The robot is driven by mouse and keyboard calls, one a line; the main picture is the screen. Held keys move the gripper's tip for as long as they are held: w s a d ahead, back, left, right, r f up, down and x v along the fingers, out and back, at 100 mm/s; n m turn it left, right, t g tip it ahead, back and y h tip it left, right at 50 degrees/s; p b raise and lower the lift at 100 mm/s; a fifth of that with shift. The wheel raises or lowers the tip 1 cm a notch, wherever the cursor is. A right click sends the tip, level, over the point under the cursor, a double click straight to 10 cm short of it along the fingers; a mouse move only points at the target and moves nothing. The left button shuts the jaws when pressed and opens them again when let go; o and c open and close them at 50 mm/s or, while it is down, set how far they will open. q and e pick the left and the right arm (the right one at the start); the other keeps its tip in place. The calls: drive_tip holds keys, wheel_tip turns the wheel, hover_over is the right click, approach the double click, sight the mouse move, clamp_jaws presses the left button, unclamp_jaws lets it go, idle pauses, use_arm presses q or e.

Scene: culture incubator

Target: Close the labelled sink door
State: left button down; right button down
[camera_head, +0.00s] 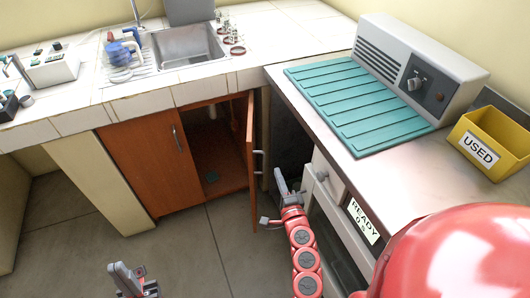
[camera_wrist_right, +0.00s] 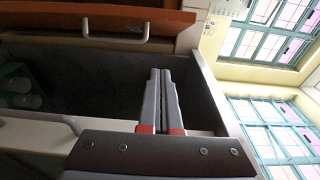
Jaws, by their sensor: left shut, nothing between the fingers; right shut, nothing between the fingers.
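The sink cabinet has two orange-brown wooden doors. The left door (camera_head: 152,165) is shut flush, with a metal handle. The right door (camera_head: 250,150) stands swung out, nearly edge-on in the head view, with its handle (camera_head: 259,165) facing right. In the right wrist view an orange-brown panel (camera_wrist_right: 60,20) with a bar handle (camera_wrist_right: 115,42) spans the top left. I see no readable label on either door. My right gripper (camera_head: 281,180) is shut and empty, just right of the open door and apart from it; its fingers (camera_wrist_right: 161,100) also show in the wrist view. My left gripper (camera_head: 122,275) is shut and empty, low over the floor.
The open cabinet interior (camera_head: 208,140) shows a small dark item on its floor. A counter (camera_head: 310,120) with a teal mat and grey device stands close to my right arm, with a white-fronted appliance below. A yellow "USED" bin (camera_head: 485,145) sits there. Floor left is clear.

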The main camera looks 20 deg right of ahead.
drive_tip(key=w+a, duration=0.2)
drive_tip(key=w, duration=0.8)
drive_tip(key=shift+w+a, duration=0.25)
drive_tip(key=shift+w, duration=0.15)
